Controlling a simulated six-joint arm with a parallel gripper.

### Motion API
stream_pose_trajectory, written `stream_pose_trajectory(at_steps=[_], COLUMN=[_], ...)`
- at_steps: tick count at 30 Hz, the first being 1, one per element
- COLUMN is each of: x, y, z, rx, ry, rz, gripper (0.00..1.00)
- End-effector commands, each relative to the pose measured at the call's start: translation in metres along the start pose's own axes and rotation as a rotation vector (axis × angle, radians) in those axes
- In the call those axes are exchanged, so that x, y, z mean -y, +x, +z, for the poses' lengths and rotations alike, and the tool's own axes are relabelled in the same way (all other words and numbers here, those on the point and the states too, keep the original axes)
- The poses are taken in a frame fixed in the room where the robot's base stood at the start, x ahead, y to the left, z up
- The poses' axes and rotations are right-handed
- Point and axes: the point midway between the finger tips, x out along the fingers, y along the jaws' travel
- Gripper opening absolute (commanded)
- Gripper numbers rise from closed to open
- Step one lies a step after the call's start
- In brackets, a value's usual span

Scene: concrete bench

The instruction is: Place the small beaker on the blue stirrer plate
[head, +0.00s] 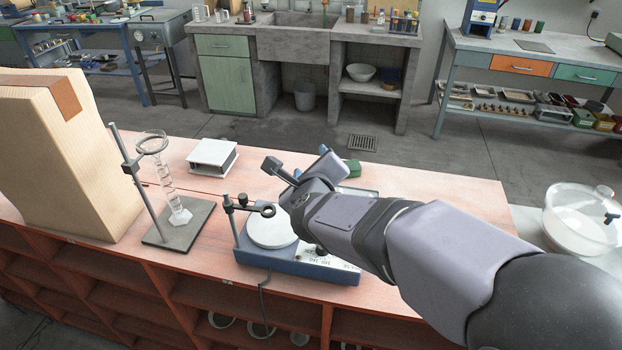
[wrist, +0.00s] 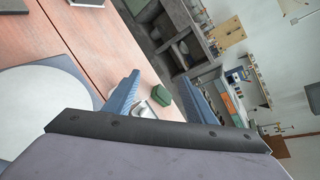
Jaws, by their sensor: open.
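The blue stirrer plate (head: 322,266) sits near the front edge of the wooden bench, with a round white top (head: 270,232). The white top also fills the left of the wrist view (wrist: 45,112). My gripper (head: 298,168) is above and behind the stirrer's right part, tilted, and my arm covers some of the stirrer. In the wrist view its two blue fingers stand apart (wrist: 158,76), with nothing held between them. I cannot make out the small beaker in either view; my arm hides part of the bench.
A rod stand with a clamp ring rises beside the white top. A glass cylinder (head: 168,182) stands on a stand base (head: 180,226) to the left. Further left is a cardboard box (head: 60,160). A white block (head: 212,156) and a green object (head: 353,168) lie behind.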

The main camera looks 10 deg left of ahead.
Motion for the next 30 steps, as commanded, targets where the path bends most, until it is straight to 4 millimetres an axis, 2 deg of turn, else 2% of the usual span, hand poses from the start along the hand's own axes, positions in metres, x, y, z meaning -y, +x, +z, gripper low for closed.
stream_pose_trajectory(at_steps=[1,9,18,23,30], x=[0.009,0.032,0.010,0.002,-0.021], y=[-0.002,0.004,0.017,0.020,0.021], z=[0.010,0.035,0.014,0.005,-0.022], rx=[-0.005,-0.012,-0.011,0.017,0.093], ry=[-0.093,-0.707,-1.353,-1.635,-2.004], rz=[0.002,0.017,0.152,0.218,0.350], gripper=[0.50,0.50,0.50,0.50,0.50])
